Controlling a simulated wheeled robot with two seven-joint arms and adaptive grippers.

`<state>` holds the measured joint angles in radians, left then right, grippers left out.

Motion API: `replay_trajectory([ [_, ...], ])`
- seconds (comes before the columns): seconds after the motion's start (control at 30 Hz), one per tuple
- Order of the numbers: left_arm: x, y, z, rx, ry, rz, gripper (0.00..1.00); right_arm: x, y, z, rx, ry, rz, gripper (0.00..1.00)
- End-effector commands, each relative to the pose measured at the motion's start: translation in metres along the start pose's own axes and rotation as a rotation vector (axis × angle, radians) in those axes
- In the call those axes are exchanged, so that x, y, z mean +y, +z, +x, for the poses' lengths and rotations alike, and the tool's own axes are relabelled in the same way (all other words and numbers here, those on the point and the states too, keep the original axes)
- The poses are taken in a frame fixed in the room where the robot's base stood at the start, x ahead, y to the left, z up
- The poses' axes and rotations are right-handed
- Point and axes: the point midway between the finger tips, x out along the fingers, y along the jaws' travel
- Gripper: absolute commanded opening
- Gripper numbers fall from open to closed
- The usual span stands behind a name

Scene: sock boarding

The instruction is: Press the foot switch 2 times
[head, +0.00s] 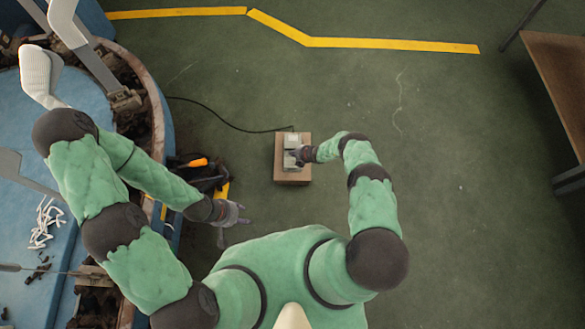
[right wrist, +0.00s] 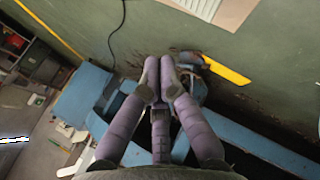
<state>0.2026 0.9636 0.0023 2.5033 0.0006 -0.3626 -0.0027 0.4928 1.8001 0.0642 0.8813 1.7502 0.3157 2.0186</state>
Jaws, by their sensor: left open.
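The grey foot switch (head: 291,141) sits on a brown wooden block (head: 291,177) on the green floor, with a black cable running off to the left. My right gripper (head: 299,156) is over the near right part of the switch and hides some of it; I cannot tell whether it touches. In the right wrist view its fingers (right wrist: 160,68) are drawn together with nothing visible between them. A grey part of the switch (right wrist: 203,6) and the block (right wrist: 232,14) show at the top edge there. My left gripper (head: 236,213) is open and empty, left of and nearer than the block.
A round blue machine (head: 158,110) with white sock forms (head: 36,75) stands on the left. An orange-handled tool (head: 196,163) lies by its edge. A wooden table (head: 560,80) is at the far right. Floor around the block's right and far sides is clear, with yellow tape (head: 390,44) beyond.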

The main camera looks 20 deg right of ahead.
Motion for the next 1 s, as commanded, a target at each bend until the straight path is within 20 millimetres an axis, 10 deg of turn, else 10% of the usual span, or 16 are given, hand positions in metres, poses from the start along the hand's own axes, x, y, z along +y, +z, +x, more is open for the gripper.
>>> replay_trajectory([
  [0.53, -0.014, -0.001, 0.038, 0.000, 0.000, 0.000, 0.46, -0.046, 0.000, 0.044, 0.001, -0.001, -0.001, 0.00],
  [1.0, -0.012, -0.001, 0.034, 0.000, 0.000, 0.000, 0.46, -0.062, 0.000, 0.060, 0.000, -0.001, -0.002, 0.00],
])
